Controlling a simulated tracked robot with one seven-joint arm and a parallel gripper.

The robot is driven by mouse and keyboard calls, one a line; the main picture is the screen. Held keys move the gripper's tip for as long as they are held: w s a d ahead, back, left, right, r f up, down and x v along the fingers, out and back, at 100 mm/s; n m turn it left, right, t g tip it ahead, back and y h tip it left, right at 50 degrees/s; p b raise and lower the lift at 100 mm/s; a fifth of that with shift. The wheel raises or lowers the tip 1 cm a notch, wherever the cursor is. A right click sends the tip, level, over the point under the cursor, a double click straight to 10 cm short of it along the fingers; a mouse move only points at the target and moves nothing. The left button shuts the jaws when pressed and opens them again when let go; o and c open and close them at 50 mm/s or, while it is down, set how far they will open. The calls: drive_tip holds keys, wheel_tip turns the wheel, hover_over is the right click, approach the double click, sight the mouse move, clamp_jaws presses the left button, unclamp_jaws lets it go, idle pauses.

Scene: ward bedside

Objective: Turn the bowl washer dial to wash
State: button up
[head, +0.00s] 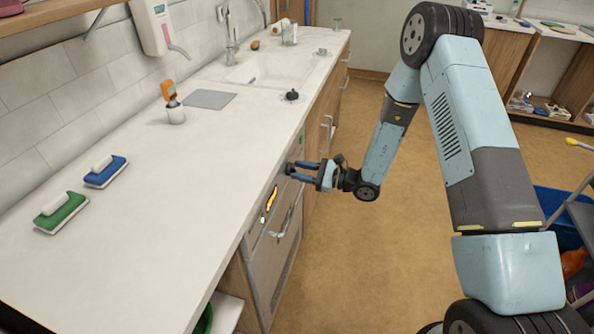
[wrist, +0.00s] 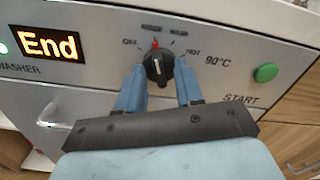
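The pointer line looks roughly upward, towards the red mark. My gripper (wrist: 160,72) is open, with one blue finger on each side of the dial; I cannot tell if either touches it. In the head view, my gripper (head: 292,171) is at the washer front (head: 268,245), where the dial is mostly hidden.
The lit display (wrist: 50,44) reads "End". A green START button (wrist: 265,72) is right of the dial, near "90°C". A handle (head: 284,222) lies below the panel. Open floor (head: 345,265) lies right.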

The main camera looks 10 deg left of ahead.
clamp_jaws()
